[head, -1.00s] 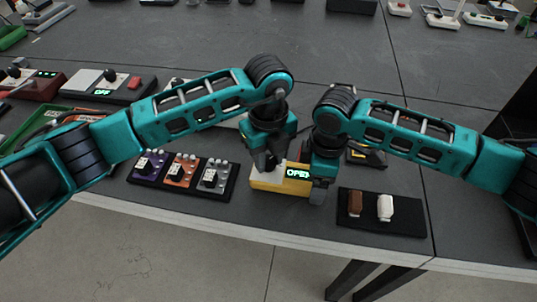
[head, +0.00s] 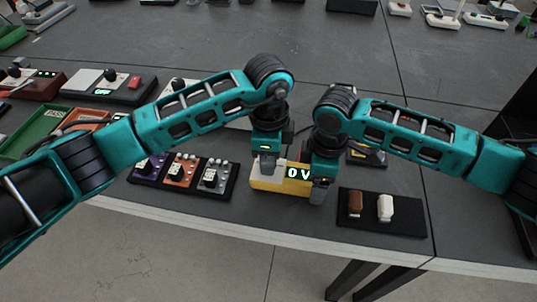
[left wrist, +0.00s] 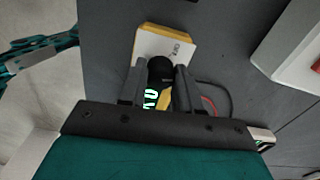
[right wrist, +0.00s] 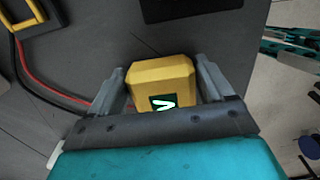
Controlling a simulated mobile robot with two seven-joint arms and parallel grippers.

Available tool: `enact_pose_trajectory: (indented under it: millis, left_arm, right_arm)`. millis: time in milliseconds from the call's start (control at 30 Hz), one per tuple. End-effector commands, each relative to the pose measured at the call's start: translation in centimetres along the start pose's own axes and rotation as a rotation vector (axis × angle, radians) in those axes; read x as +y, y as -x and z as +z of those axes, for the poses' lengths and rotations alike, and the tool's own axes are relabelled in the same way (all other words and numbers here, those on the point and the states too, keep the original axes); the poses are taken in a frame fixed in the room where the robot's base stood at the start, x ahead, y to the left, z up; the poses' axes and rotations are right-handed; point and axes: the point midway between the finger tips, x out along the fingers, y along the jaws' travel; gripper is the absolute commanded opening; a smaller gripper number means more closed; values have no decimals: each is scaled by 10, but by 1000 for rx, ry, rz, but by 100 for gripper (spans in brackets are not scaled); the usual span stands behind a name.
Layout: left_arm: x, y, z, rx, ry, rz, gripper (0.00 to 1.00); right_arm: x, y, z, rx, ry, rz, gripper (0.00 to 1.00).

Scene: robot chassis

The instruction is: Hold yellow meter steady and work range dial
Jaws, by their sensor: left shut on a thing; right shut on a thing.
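The yellow meter (head: 262,187) lies on the grey table near its front edge, with its lit display (head: 299,173) reading "0 V". In the left wrist view the meter (left wrist: 165,42) has a white face and a black range dial (left wrist: 160,67). My left gripper (head: 267,170) is over the face, its fingers shut on the dial from both sides. My right gripper (head: 322,190) is at the display end, shut on the meter's body; the right wrist view shows the yellow end (right wrist: 160,70) between its fingers. The arms hide part of the meter.
A black tray with three switch modules (head: 182,172) stands left of the meter. A black mat (head: 370,222) with a brown and a white piece lies to its right. Red and black leads (right wrist: 50,92) run from a yellow-and-black thing behind. The table's front edge is near.

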Motion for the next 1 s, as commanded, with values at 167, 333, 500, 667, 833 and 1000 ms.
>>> enact_pose_trajectory:
  millis: [167,333,500,667,833,1000]
  left_arm:
    - [0,0,0,1,169,-1,2]
    - [0,0,-1,2,330,0,2]
    - [1,1,-5,10,461,0,2]
    - [2,1,-5,11,579,3,2]
    - [0,2,-4,11,678,1,2]
    - [-1,2,-3,11,753,0,2]
  right_arm:
    - [0,0,0,-1,-1,0,41]
    - [0,0,0,-1,-1,0,41]
    - [0,0,0,-1,-1,0,41]
    - [0,0,0,-1,0,-1,41]
    - [-1,0,0,0,1,-2,41]
    - [-1,0,0,0,2,-2,41]
